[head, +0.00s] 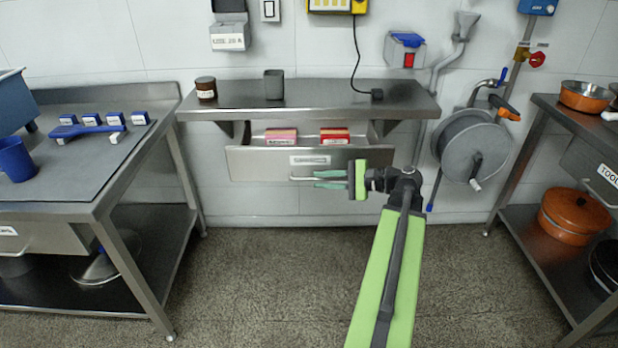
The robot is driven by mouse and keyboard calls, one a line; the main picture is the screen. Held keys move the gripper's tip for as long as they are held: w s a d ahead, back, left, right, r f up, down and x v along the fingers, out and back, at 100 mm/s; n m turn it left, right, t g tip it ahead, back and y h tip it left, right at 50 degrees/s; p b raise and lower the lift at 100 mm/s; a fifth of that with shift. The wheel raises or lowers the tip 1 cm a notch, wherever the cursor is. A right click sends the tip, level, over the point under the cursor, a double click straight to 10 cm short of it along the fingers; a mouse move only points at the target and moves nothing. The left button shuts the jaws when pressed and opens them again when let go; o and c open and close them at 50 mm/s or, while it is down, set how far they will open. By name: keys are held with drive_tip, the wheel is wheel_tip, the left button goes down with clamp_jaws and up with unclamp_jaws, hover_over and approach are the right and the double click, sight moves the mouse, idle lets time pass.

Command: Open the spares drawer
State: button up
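The drawer (255,163) under the wall shelf is pulled out; its front has a white label too small to read, so I cannot confirm it is the spares drawer. A red-and-white box (334,135) and a pinkish box (281,136) show inside it. A thin bar handle (303,179) runs along the lower front.
The wall shelf (320,96) above holds a brown jar (206,88) and a dark cup (274,84). A steel bench (85,170) stands left, another table (570,115) right. A hose reel (470,145) hangs on the wall. The floor (265,285) in front is clear.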

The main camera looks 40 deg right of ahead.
drive_tip(key=p+v, duration=0.2)
drive_tip(key=v, duration=1)
